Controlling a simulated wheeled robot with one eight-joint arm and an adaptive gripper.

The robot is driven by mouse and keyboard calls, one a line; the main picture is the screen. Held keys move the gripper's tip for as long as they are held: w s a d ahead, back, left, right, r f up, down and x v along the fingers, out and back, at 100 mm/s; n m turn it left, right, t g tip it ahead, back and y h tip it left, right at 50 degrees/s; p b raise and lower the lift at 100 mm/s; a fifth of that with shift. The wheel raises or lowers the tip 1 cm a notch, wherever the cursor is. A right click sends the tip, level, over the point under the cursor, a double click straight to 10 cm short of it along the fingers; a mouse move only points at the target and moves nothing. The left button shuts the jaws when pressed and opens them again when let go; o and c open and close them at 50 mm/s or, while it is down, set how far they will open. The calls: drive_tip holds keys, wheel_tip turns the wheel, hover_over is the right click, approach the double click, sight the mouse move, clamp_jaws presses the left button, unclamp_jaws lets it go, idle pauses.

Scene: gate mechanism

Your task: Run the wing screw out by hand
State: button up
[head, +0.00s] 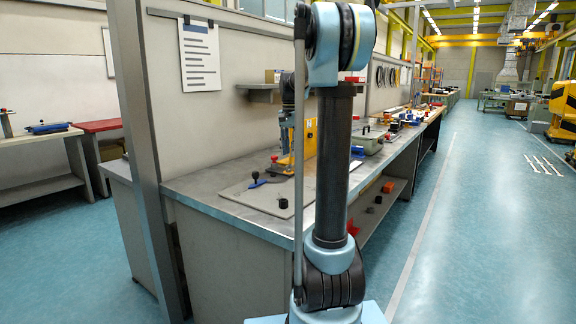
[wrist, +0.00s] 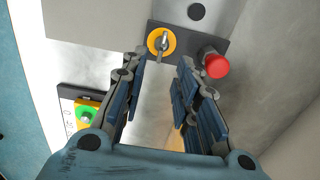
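A small silver winged part (wrist: 162,44) sits in a yellow round collar (wrist: 153,36) on a dark plate in the wrist view. It may be the wing screw, but I cannot tell for sure. My gripper (wrist: 162,62) is open, with its two blue-padded fingers spread apart. The silver part shows between and just beyond the fingertips; I see no contact. In the head view a yellow upright fixture (head: 310,138) stands on the bench, partly hidden behind my arm.
A red knob (wrist: 215,66) is right of the collar on the dark plate. A green button (wrist: 86,114) on a yellow panel lies left of my fingers. A blue tool with a black knob (head: 255,177) and a black piece (head: 283,203) lie on the grey bench (head: 205,184).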

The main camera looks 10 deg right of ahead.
sight(289, 168)
drive_tip(key=shift+f, duration=3)
